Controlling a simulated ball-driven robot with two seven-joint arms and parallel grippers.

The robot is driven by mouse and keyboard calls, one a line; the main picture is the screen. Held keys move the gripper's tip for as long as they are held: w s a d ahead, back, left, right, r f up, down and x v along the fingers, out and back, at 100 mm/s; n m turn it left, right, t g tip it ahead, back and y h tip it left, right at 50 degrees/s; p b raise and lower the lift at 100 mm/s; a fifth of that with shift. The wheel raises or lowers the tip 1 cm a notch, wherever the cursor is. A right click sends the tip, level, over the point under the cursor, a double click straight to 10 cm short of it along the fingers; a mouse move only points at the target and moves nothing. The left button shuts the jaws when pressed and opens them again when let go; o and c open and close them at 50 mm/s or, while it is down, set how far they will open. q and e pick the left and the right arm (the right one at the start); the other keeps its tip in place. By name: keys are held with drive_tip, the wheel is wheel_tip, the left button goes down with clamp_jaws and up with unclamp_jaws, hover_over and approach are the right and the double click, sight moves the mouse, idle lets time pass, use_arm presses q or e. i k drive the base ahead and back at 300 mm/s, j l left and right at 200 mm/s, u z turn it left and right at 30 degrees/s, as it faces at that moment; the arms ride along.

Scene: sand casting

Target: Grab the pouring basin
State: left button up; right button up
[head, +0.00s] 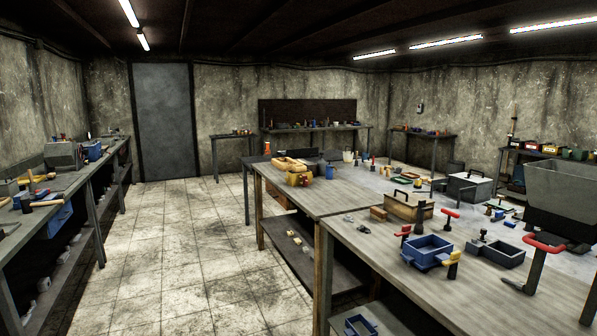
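No part is clearly recognizable as the pouring basin from here. A blue open box-shaped vessel (428,251) stands near the front of the right workbench (370,262), with red and yellow handled pieces beside it. A dark open tray (496,252) is to its right. A large grey open hopper-like container (563,195) is at the right edge. A tan open tray (289,164) lies farther back on the bench. I cannot tell which of these, if any, is the basin. Neither of my grippers is in view.
A wooden box with a handle (408,207) and a grey lidded box (469,187) stand on the bench among small tools. A cluttered left bench (72,183) runs along the wall. The tiled floor (185,245) between the benches is clear up to the grey door (164,122).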

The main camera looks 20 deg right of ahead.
sight(298, 168)
drive_tip(key=i+j, duration=0.1)
drive_tip(key=i, duration=2.8)
drive_tip(key=i+z, duration=0.45)
drive_tip(key=i+j+z, duration=0.2)
drive_tip(key=i+z, duration=0.2)
drive_tip(key=i+j+z, duration=0.45)
drive_tip(key=i+l, duration=0.05)
drive_tip(key=l, duration=0.05)
